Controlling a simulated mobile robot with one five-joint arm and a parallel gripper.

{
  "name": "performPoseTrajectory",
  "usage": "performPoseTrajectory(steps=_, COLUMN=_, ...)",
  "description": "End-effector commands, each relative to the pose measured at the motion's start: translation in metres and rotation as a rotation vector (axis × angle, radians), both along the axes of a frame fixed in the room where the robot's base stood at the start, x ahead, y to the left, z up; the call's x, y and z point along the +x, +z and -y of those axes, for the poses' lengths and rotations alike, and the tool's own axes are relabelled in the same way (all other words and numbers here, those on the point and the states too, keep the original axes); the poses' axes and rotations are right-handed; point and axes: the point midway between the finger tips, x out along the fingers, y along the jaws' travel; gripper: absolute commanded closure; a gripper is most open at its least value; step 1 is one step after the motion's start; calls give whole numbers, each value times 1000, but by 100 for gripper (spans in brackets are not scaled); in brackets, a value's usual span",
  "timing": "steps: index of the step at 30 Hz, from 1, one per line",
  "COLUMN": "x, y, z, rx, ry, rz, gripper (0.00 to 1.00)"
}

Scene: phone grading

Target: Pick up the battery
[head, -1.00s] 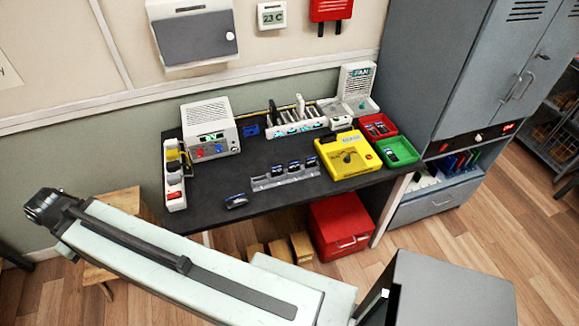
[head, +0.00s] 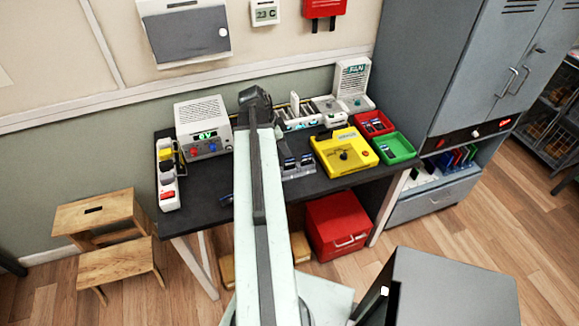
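A small dark blue item (head: 226,200), possibly the battery, lies near the front edge of the dark workbench (head: 196,209), partly hidden by my arm. A grey slotted rack (head: 299,173) holds several small dark items of similar look; its left part is behind my arm. I cannot tell for certain which item is the battery. My gripper (head: 255,97) is at the far end of my raised arm, over the back of the bench. Its fingers are not clear, so open or shut cannot be told.
A power supply (head: 204,127) and a power strip (head: 167,175) stand at the bench's left. A yellow box (head: 341,166), a red tray (head: 388,123) and a green tray (head: 405,146) are at the right. A wooden step stool (head: 97,216) stands left of the bench.

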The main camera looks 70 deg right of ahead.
Motion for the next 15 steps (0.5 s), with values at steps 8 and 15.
performPoseTrajectory(steps=8, x=-6, y=-27, z=4, rx=1, ry=1, rz=1, gripper=69)
performPoseTrajectory(steps=15, x=-8, y=-35, z=4, rx=2, ry=3, rz=0, gripper=69)
